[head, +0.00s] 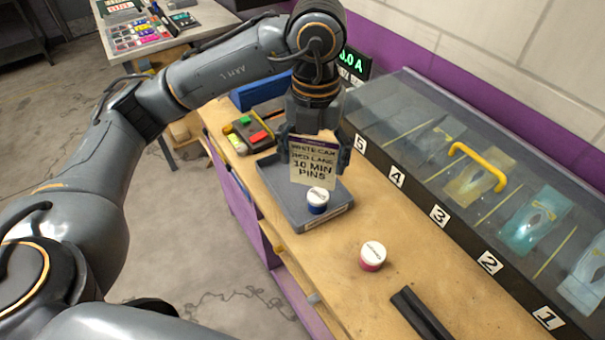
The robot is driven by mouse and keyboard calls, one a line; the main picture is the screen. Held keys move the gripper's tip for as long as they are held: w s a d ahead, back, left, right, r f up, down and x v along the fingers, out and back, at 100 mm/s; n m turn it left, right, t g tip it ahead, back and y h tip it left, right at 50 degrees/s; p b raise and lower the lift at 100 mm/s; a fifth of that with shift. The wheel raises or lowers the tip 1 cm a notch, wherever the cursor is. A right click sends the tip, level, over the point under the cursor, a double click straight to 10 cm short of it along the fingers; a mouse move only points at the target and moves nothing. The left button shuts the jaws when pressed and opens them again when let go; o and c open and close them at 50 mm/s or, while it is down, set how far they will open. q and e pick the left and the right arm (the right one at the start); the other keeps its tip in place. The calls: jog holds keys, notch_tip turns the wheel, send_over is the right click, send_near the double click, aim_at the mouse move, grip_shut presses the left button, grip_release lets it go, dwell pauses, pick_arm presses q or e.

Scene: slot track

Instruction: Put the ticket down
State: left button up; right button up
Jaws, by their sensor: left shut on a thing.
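The ticket (313,162) is a cream card with printed lines: white car, red lane, 10 min, pins. My left gripper (316,147) is shut on its upper part and holds it upright, facing the camera. The ticket is over the grey tray (275,179) on the wooden bench. I cannot tell whether its lower edge touches the tray. A small blue jar with a white lid (318,199) stands in the tray, just in front of the ticket. My right gripper is not in view.
A pink jar with a white lid (372,255) and a black bar (421,315) are on the bench (335,267). A clear-lidded case (470,190) with numbered bays and a yellow handle (479,161) runs along the right.

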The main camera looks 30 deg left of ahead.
pick_arm(q)
jog(key=w+a+f+p, duration=0.1)
jog(key=w+a+f, duration=0.2)
jog(key=f, duration=0.1)
jog(key=w+a+f+p, duration=0.2)
jog(key=w+a+f, duration=0.1)
jog(key=f, duration=0.1)
jog(key=w+a+f+p, duration=0.1)
jog(key=w+a+f, duration=0.2)
jog(key=w+f, duration=0.1)
jog(key=shift+f+p, duration=0.2)
jog(key=shift+p, duration=0.2)
jog(key=shift+f, duration=0.2)
jog(key=shift+f+b, duration=0.25)
jog(key=shift+b, duration=0.05)
jog(key=o, duration=0.9)
jog(key=shift+r, duration=0.1)
